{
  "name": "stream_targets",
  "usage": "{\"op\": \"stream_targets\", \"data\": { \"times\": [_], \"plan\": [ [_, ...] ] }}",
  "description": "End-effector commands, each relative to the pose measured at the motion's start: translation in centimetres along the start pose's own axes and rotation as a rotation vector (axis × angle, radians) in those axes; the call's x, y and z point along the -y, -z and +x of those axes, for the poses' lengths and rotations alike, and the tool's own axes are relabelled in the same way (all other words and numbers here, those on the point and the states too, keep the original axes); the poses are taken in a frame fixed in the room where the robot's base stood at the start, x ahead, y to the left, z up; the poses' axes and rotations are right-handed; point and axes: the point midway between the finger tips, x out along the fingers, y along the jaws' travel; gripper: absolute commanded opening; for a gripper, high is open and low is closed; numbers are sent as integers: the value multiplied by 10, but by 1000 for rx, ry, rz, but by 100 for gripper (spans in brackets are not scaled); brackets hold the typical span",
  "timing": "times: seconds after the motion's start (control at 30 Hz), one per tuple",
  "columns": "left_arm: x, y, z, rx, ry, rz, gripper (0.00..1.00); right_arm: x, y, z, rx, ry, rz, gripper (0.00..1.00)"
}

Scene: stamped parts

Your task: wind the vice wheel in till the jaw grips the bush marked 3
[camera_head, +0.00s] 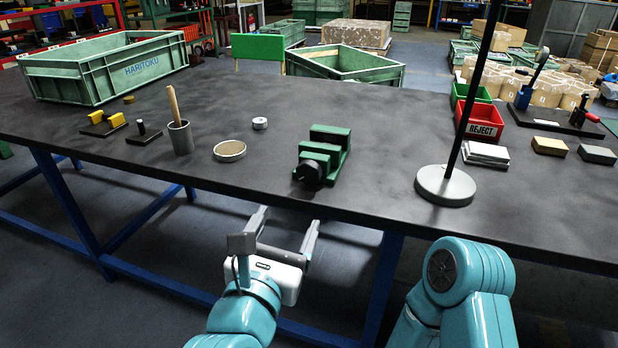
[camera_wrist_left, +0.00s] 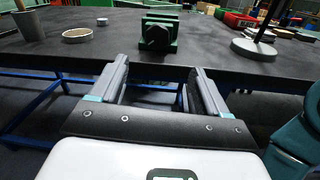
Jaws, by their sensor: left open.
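A green vice (camera_head: 335,143) stands near the front edge of the dark table, and it also shows ahead in the left wrist view (camera_wrist_left: 172,22). Its dark round wheel (camera_head: 311,169) faces the front edge, and it also shows in the left wrist view (camera_wrist_left: 157,37). A small silver round part (camera_head: 260,123) lies left of the vice; I can read no mark on it. I cannot make out a bush in the jaws. My left gripper (camera_head: 288,220) is open and empty, in front of the table edge and short of the wheel, and also shows in the left wrist view (camera_wrist_left: 158,68). My right gripper is out of view.
A shallow round dish (camera_head: 229,151) and a grey cup (camera_head: 181,138) with a wooden handle stand left of the vice. A lamp base (camera_head: 445,186) with a pole stands to its right. A red REJECT bin (camera_head: 480,122) is behind. The table front (camera_head: 250,190) is clear.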

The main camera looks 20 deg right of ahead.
Motion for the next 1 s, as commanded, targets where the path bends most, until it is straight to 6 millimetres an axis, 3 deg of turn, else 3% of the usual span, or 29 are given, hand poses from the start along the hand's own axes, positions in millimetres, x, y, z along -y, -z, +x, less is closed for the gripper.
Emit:
{"op": "stream_targets", "data": {
  "times": [0.3,0.5,0.7,1.0],
  "plan": [
    [-3,3,78,-3,-1,3,76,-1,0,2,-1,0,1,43],
    [-1,3,118,-3,1,4,76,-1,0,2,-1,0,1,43],
    [0,2,139,-3,2,5,76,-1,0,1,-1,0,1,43],
    [1,2,142,-4,2,4,76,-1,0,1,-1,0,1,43]
  ]
}}
